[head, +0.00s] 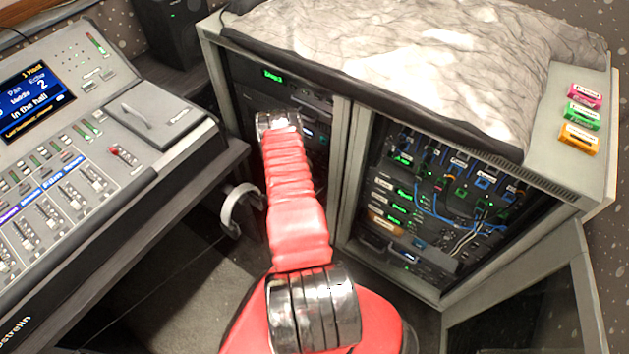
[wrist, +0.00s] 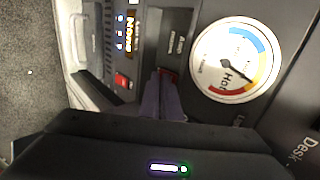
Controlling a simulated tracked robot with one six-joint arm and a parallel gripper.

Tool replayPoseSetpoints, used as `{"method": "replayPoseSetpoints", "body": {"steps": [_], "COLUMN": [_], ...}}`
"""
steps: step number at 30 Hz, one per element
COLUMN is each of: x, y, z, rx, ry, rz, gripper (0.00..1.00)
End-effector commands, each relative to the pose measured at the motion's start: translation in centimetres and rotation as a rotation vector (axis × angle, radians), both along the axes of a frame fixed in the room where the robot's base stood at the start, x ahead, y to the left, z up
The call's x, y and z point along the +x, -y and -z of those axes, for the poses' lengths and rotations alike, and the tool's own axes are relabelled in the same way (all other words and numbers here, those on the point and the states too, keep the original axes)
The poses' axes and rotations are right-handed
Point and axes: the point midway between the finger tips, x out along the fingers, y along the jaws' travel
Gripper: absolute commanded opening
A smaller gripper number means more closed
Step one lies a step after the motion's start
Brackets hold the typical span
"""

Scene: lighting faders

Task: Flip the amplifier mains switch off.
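In the head view, my red arm reaches into the left rack bay (head: 305,100) and hides the gripper and the switch.
A round gauge (wrist: 235,60) marked "Hot" is just right of the fingers. In the head view, a mixing desk (head: 70,140) stands left, headphones (head: 238,210) hang beside the rack, and an open door (head: 530,300) is at lower right. Blue cables (head: 440,215) hang in the right bay.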

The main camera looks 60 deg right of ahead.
Motion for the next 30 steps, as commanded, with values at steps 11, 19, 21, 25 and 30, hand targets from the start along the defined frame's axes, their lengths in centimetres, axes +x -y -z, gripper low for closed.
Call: {"method": "replayPoseSetpoints", "body": {"steps": [11,19,21,25,30], "x": [-0.4,-0.3,-0.3,-0.2,-0.1], "y": [0.4,0.5,0.5,0.5,0.6], "z": [0.7,0.5,0.4,0.1,-0.6], "rx": [0.005,-0.001,-0.002,-0.004,-0.007], "ry": [0.005,0.005,0.006,0.005,0.006], "rz": [0.003,0.006,0.005,0.005,0.004], "gripper": [0.00,0.00,0.00,0.00,0.00]}}
